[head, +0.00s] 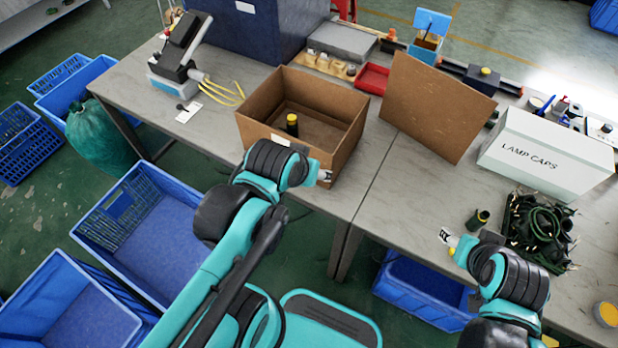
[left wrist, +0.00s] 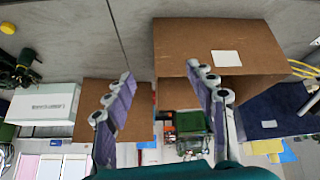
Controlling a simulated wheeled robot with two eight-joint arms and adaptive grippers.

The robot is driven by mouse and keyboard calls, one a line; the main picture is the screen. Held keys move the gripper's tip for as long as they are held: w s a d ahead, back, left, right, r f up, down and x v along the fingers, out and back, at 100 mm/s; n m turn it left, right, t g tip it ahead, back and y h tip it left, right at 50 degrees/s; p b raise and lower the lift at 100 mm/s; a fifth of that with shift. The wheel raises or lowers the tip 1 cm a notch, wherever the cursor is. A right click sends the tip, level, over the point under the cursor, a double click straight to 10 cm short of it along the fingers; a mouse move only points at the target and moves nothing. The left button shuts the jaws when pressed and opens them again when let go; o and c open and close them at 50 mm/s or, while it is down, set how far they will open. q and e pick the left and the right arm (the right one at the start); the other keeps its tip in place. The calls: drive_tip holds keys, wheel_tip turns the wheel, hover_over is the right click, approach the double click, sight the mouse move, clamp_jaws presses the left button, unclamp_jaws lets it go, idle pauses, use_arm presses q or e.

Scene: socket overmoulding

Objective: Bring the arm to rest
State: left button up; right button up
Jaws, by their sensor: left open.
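My left arm reaches in from the left in the head view. Its gripper (head: 324,177) is mostly hidden behind the wrist, in front of the open cardboard box (head: 345,145). In the left wrist view its two purple-padded fingers (left wrist: 164,92) are spread apart with nothing between them, and the box (left wrist: 190,32) shows beyond. A dark cylinder with a yellow top (head: 292,123) stands inside the box. My right gripper (head: 449,243) is over the right table, left of a small dark cylinder (head: 478,220); its opening is too small to judge.
A brown cardboard panel (head: 437,105) stands right of the box, beside the white LAMP CAPS box (head: 548,155). A black tray of green cables (head: 540,230) lies at the right. Blue crates (head: 150,240) sit on the floor. The tabletop left of the box is partly clear.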

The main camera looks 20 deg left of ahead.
use_arm(q)
drive_tip(key=shift+s+d+f+m, duration=0.3)
drive_tip(key=shift+s+f+m, duration=0.3)
drive_tip(key=shift+s+m, duration=0.15)
